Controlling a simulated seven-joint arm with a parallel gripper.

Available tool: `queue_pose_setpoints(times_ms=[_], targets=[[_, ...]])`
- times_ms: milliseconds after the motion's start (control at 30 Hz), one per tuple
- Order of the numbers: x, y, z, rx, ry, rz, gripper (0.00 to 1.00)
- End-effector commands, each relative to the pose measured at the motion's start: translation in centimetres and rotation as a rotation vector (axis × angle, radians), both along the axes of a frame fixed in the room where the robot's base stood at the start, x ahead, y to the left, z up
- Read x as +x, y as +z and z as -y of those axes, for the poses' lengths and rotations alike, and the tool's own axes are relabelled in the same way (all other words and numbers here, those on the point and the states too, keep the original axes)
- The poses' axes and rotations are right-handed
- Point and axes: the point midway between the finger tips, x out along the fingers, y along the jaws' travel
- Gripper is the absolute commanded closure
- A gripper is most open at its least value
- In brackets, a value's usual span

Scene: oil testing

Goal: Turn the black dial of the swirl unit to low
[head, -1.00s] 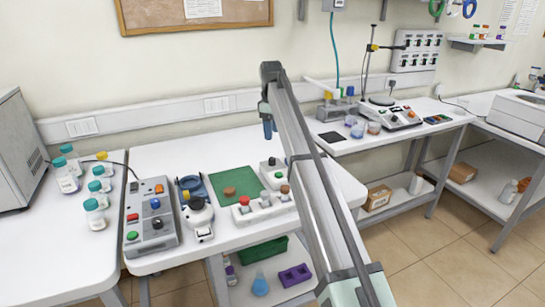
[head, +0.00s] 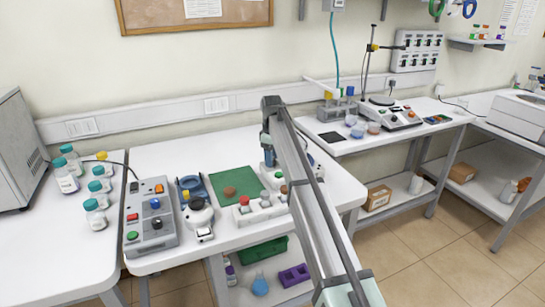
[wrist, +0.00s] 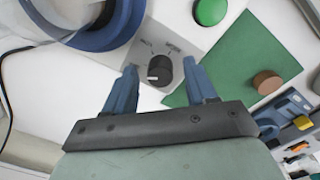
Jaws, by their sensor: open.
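The black dial (wrist: 160,72) sits on the light grey swirl unit (wrist: 143,48) in the wrist view. I cannot tell how far down the fingertips reach. In the head view my gripper (head: 268,156) is low at the unit, beside the green mat, and hides the dial. A green button (wrist: 210,11) is near the dial.
The green mat (head: 228,181) with a brown stopper lies left of my gripper in the head view. A white rack (head: 255,214) with coloured caps stands in front. A blue ring (wrist: 102,37) is close to the dial in the wrist view.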

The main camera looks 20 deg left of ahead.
Motion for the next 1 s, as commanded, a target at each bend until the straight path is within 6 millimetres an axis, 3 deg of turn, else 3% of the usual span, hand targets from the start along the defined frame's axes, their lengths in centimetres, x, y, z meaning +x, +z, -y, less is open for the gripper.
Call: queue_pose_setpoints(times_ms=[167,733,1000], targets=[[0.0,0.01,0.0,0.0,0.0,0.0,0.46],[0.01,0.04,0.0,0.0,0.0,0.0,1.0],[0.01,0.05,-0.01,0.0,-0.031,0.001,1.0]])
